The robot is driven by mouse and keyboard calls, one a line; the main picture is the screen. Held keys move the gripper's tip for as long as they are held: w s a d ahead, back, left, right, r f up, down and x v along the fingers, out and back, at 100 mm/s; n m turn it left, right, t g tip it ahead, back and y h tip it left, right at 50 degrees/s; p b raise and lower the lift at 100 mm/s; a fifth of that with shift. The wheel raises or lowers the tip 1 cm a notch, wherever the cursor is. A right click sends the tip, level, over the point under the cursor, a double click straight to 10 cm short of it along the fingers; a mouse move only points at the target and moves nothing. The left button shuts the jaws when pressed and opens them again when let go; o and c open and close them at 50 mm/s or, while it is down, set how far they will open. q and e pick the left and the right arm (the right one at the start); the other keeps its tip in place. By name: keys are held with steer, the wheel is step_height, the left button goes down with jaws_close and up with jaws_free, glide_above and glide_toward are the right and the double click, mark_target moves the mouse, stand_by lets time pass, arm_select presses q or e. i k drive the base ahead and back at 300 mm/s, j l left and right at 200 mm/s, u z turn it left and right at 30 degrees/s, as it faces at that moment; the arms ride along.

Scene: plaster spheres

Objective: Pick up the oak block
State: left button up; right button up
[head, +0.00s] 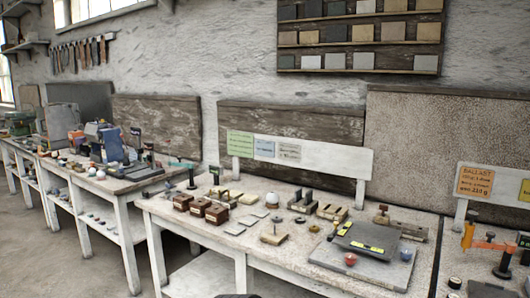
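No single block can be surely told as the oak block at this size. Three small brown wooden blocks with pale labels stand in a row near the front of the middle workbench: a left one (183,201), a middle one (200,207) and a right one (217,214). Paler, yellowish pieces lie behind them, one of them a flat pale piece (248,199). A flat tan piece with a knob (273,238) lies nearer the front edge.
Thin grey plates (235,229) lie beside the brown blocks. A cluttered bench (115,187) stands left. Floor (60,265) shows at lower left.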

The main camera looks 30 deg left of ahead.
mark_target(216, 214)
steer(key=j+u, duration=0.15)
steer(key=j, duration=0.3)
steer(key=i+j+u, duration=0.2)
steer(key=j, duration=0.25)
steer(key=j+u, duration=0.15)
steer(key=j, duration=0.3)
steer(key=i+j+u, duration=0.15)
steer(key=j, duration=0.25)
steer(key=i+j+u, duration=0.2)
steer(key=j, duration=0.2)
steer(key=i+j+u, duration=0.15)
steer(key=j, duration=0.25)
